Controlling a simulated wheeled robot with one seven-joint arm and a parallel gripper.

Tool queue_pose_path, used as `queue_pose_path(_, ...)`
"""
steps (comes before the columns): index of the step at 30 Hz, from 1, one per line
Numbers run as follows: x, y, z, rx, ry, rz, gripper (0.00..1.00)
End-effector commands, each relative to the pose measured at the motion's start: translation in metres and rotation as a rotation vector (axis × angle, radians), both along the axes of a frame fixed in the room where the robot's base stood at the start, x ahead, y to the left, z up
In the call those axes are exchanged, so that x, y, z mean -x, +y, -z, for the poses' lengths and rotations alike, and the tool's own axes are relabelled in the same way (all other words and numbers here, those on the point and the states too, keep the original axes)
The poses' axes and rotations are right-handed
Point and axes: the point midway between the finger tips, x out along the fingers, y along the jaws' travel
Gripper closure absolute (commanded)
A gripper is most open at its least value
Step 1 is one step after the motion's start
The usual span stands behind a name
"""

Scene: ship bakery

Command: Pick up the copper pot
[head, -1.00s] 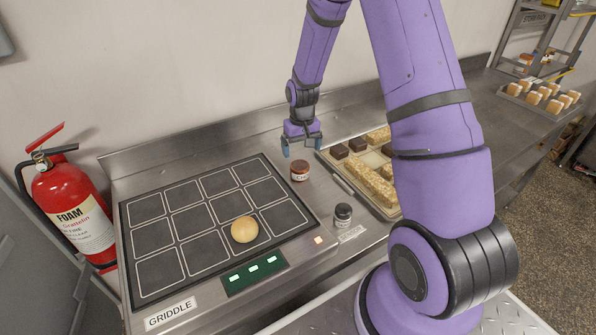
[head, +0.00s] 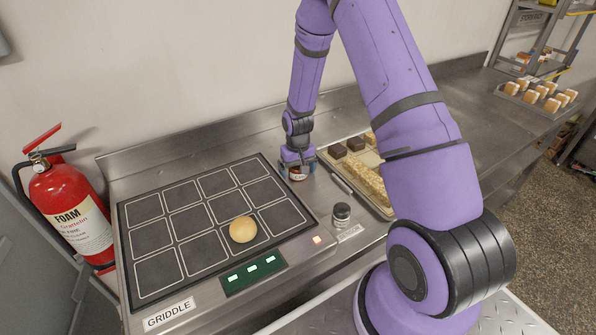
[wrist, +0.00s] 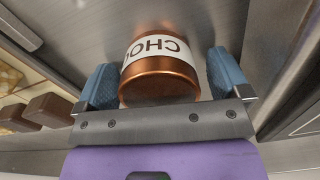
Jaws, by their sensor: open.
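The copper pot (wrist: 160,78) with a white label reading "CHO" stands on the steel counter between the griddle and the pastry tray. In the wrist view it sits between the two blue fingertips of my gripper (wrist: 162,80), with a gap showing on each side. In the head view my gripper (head: 298,172) is lowered over the copper pot (head: 297,178), which it partly hides. My gripper is open, with one finger on each side of the pot.
The griddle (head: 185,222) with a round bun (head: 243,229) lies to the left. A pastry tray (head: 384,212) stands close on the right. A dark jar (head: 341,213) stands in front, by a label. The steel wall is behind.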

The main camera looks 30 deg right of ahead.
Motion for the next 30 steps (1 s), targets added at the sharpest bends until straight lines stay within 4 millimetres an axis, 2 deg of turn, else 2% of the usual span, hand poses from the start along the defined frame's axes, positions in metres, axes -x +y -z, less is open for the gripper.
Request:
queue_pose_path(2,0.0,0.0,0.0,0.0,0.0,0.0,0.07)
queue_pose_path(9,0.0,0.0,0.0,0.0,0.0,0.0,0.63)
queue_pose_path(17,0.0,0.0,-0.002,0.0,0.0,0.0,0.64)
queue_pose_path(20,-0.001,0.0,-0.008,0.0,-0.001,0.0,0.64)
queue_pose_path(23,-0.001,0.0,-0.021,0.0,-0.003,-0.001,0.64)
queue_pose_path(30,0.0,0.0,-0.064,0.0,-0.002,-0.001,0.64)
